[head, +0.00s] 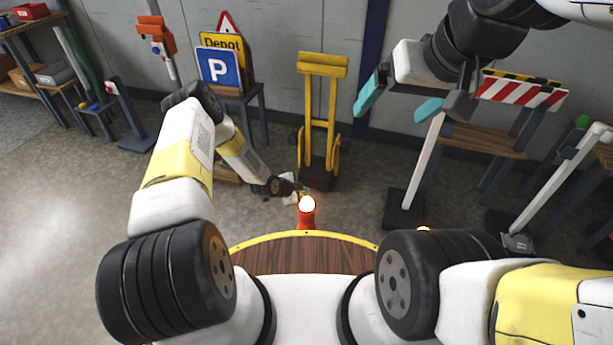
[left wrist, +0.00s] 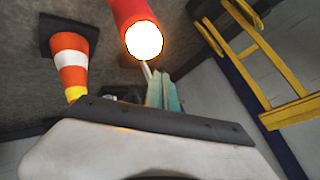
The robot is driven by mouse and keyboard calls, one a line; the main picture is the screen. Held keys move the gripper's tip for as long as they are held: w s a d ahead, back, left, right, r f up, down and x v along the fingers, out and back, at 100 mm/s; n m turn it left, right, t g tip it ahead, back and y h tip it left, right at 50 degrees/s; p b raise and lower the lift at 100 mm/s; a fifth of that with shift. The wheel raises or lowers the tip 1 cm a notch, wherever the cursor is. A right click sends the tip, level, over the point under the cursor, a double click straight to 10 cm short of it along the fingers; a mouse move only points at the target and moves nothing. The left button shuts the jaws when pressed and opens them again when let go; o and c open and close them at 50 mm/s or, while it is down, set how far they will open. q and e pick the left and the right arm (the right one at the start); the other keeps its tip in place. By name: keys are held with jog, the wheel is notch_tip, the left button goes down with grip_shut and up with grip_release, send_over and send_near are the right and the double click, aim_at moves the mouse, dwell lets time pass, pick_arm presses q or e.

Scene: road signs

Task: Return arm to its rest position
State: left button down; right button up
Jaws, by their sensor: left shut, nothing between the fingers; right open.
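My left arm reaches forward and down from the left in the head view. Its gripper (head: 292,190) is small and partly hidden there. In the left wrist view its teal fingers (left wrist: 165,93) are together and hold nothing. A red lamp with a glowing white end (head: 307,208) stands just right of the left gripper; it also shows in the left wrist view (left wrist: 132,15), close beside the fingers. My right gripper (head: 399,101) is raised at the upper right, its teal fingers wide apart and empty.
A yellow hand truck (head: 322,110) stands behind the lamp. A blue P sign (head: 218,67) and a Depot sign rest on a stand at the back left. A red-and-white barrier board (head: 520,90) is at the right. An orange-and-white cone (left wrist: 72,60) shows in the left wrist view. Floor at left is clear.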

dwell(0.3)
pick_arm(q)
jog(key=w+a+r+n+y, duration=0.1)
jog(key=w+a+r, duration=0.15)
jog(key=r, duration=0.75)
jog(key=w+a+r+n+y, duration=0.15)
jog(key=a+r, duration=0.25)
jog(key=r, duration=0.7)
jog(key=s+a+r+n+y, duration=0.1)
jog(key=s+a+r+n, duration=0.15)
jog(key=r, duration=0.65)
jog(key=s+a+r+n+y, duration=0.1)
jog(key=s+a+r+n, duration=0.15)
jog(key=r, duration=0.65)
jog(key=s+a+r+n, duration=0.2)
jog(key=s+r+n, duration=0.2)
jog(key=s+r, duration=0.85)
jog(key=s+r+n, duration=0.2)
jog(key=s+r, duration=0.1)
jog(key=s, duration=0.7)
jog(key=s+r+n, duration=0.3)
jog(key=s, duration=0.6)
jog(key=shift+s+g, duration=0.3)
jog(key=shift+s, duration=0.1)
jog(key=shift+d+h, duration=0.1)
jog(key=shift+h, duration=0.15)
